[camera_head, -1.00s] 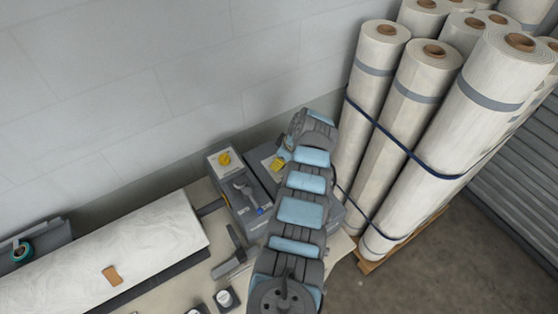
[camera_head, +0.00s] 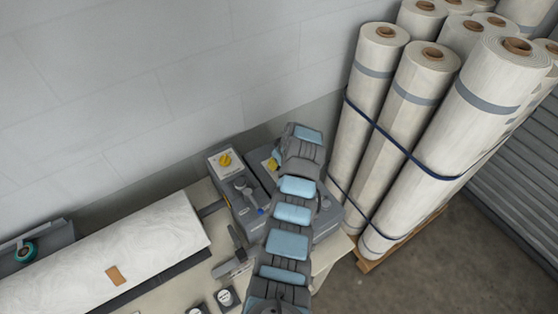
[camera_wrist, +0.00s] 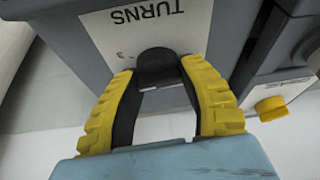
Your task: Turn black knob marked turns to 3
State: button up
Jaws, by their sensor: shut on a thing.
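The black knob (camera_wrist: 157,66) sits on the front of a grey box, below a white label reading TURNS (camera_wrist: 137,20), which appears upside down in the wrist view. A small "3" mark shows on the label just left of the knob. My gripper (camera_wrist: 158,73) has its yellow-backed fingers on either side of the knob, shut on it. The knob's pointer is not clear to see. In the head view my arm covers the knob, and only a bit of a yellow finger (camera_head: 271,164) shows beside the grey machine (camera_head: 329,218).
A grey control box with a yellow knob (camera_head: 225,160) and a lever (camera_head: 243,186) stands left of my arm. A white roll (camera_head: 165,240) lies on the bench. Tall strapped rolls (camera_head: 425,105) stand close on the right. A yellow button (camera_wrist: 271,108) is right of my gripper.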

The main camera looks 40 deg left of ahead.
jog(key=m, duration=0.1)
jog(key=m+t, duration=0.1)
jog(key=m, duration=0.1)
jog(key=shift+f+m+h+b, duration=0.2)
jog(key=shift+m+h+b, duration=0.1)
jog(key=shift+r+m+t+h+b, duration=0.1)
jog(key=shift+m+t+h+b, duration=0.5)
jog(key=shift+m, duration=1.2)
jog(key=o, duration=1.2)
jog(key=shift+r, duration=0.1)
jog(key=shift+v, duration=5.95)
jog(key=shift+s+d, duration=0.15)
jog(key=shift+d, duration=0.05)
